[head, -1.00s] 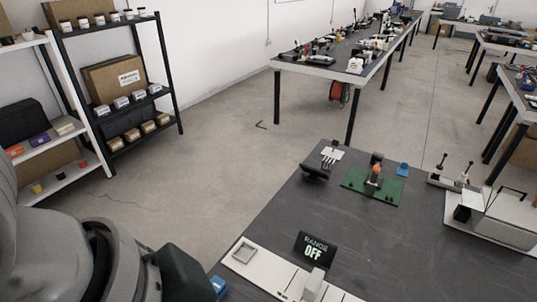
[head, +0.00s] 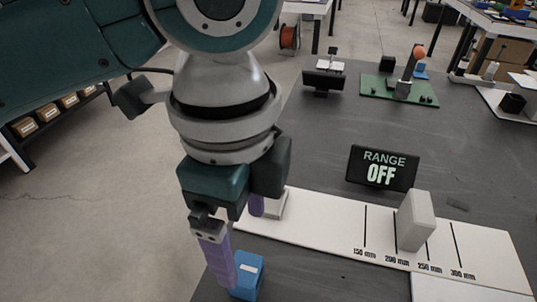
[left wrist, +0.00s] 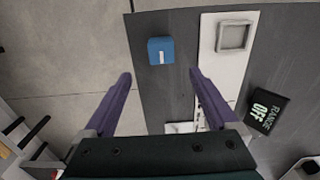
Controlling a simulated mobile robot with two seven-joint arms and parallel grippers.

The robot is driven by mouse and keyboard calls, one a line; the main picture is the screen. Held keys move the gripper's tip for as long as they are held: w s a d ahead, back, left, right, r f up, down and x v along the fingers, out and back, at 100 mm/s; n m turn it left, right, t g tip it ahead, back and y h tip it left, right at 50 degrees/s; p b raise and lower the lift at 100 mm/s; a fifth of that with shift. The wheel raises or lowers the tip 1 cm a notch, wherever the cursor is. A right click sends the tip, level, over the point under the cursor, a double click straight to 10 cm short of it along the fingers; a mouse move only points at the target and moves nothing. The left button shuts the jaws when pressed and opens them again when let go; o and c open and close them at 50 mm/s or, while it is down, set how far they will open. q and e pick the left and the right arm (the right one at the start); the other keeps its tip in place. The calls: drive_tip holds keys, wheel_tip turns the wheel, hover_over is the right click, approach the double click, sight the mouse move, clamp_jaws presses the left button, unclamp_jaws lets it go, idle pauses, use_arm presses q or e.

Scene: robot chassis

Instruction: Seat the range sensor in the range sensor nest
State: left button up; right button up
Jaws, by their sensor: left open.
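The range sensor looks to be the small blue block (head: 247,275), with a pale label, on the dark table near its left edge. It also shows in the left wrist view (left wrist: 161,51), ahead of and between the purple fingertips. My left gripper (head: 240,248) points down close to the block, open; the wrist view (left wrist: 160,75) shows nothing between its fingers. The range sensor nest, a square raised frame (left wrist: 233,37), is at the end of the white board, right of the block; in the head view it is partly hidden behind my gripper (head: 277,205). My right gripper is not in view.
A display (head: 382,168) reading "RANGE OFF" stands behind the white board (head: 335,231) with distance marks. A pale upright block (head: 415,222) stands on the board. A green board (head: 399,90) lies farther back. Dark table surface between is mostly clear.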

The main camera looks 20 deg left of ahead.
use_arm(q)
hover_over(244, 267)
drive_tip(key=f, duration=0.4)
drive_tip(key=shift+s+d+f+b, duration=0.2)
drive_tip(key=shift+d+f+b, duration=0.1)
drive_tip(key=shift+d+b, duration=0.1)
drive_tip(key=f, duration=0.1)
drive_tip(key=f+b, duration=0.1)
drive_tip(key=f, duration=0.3)
drive_tip(key=shift+w+a+f, duration=0.1)
drive_tip(key=shift+w+a, duration=0.05)
drive_tip(key=shift+a, duration=0.25)
clamp_jaws()
